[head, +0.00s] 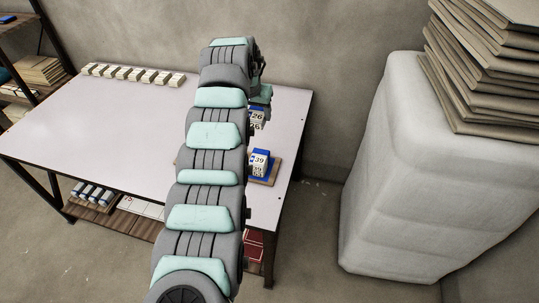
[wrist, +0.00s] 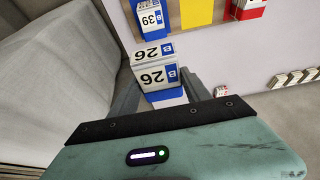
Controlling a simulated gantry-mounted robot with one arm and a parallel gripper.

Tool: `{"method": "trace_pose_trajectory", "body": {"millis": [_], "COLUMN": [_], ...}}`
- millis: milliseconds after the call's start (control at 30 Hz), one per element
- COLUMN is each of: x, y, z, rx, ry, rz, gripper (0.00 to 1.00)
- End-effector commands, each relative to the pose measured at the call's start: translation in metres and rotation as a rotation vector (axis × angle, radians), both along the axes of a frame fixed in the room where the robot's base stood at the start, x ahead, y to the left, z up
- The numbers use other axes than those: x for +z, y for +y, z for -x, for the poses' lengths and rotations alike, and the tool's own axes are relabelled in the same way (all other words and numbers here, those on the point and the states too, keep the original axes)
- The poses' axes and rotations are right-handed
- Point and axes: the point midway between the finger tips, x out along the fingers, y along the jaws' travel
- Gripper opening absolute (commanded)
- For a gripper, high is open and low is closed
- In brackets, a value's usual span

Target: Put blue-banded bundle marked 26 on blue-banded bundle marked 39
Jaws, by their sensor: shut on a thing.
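The blue-banded bundle marked 26 (head: 256,118) is a white block with a blue band, partly hidden behind my arm and gripper in the head view. My gripper (head: 261,97) is shut on it; the wrist view shows the bundle (wrist: 156,70) between my fingers (wrist: 160,97), its number faces toward the camera. The blue-banded bundle marked 39 (head: 260,162) sits on a small brown board (head: 273,173) near the table's right edge. It also shows at the top of the wrist view (wrist: 151,18), apart from bundle 26.
The pale table (head: 120,115) has a row of white bundles (head: 130,74) along its back left edge. A yellow strip (wrist: 196,12) and a red-banded bundle (wrist: 248,9) show in the wrist view. A wrapped pale block (head: 400,180) with stacked brown sheets stands right of the table.

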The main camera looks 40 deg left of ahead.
Motion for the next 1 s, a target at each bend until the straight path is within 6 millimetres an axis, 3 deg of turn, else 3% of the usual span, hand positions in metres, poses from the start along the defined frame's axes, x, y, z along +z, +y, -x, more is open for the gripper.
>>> {"method": "trace_pose_trajectory", "body": {"millis": [33,400,667,900,1000], "x": [-0.022,-0.113,-0.131,-0.164,-0.166], "y": [-0.001,-0.002,-0.002,-0.002,-0.002], "z": [0.001,0.001,-0.001,0.0,0.0], "rx": [-0.001,-0.002,-0.003,-0.003,-0.002], "ry": [0.004,0.006,0.001,0.003,0.002], "rz": [0.005,0.005,0.001,0.003,0.001], "gripper": [0.15,0.15,0.15,0.15,0.15]}}
